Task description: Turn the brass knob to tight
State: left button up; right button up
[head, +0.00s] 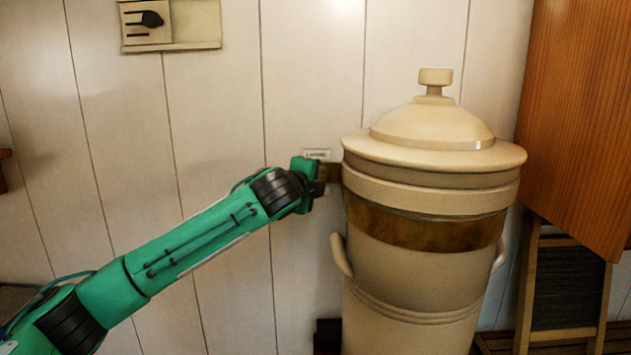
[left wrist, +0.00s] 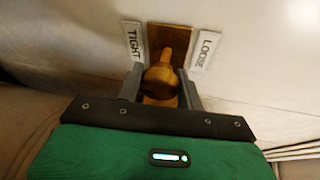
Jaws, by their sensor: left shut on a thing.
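The brass knob (left wrist: 160,80) shows in the left wrist view, on a brass plate (left wrist: 157,35) fixed to the white wall. It has a round body and a narrow stem that points up and slightly right. A TIGHT label (left wrist: 133,41) is left of the plate and a LOOSE label (left wrist: 206,49) is right of it. My left gripper (left wrist: 160,88) is shut on the knob, one finger on each side. In the head view my left gripper (head: 320,182) reaches the brass plate (head: 330,172), and the knob is hidden there. My right gripper is not in view.
A large cream lidded crock (head: 410,270) stands close to the right of my left gripper. A wooden panel (head: 580,120) is at the far right.

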pick_arm(q)
jog(key=shift+d+f, duration=0.1)
jog(key=shift+f, duration=0.3)
jog(key=o, duration=0.8)
jog(key=shift+c, duration=0.2)
jog(key=shift+o, duration=0.9)
jog(key=shift+r, duration=0.2)
jog(key=b+v, duration=0.7)
jog(key=v, duration=0.7)
jog(key=shift+w, duration=0.1)
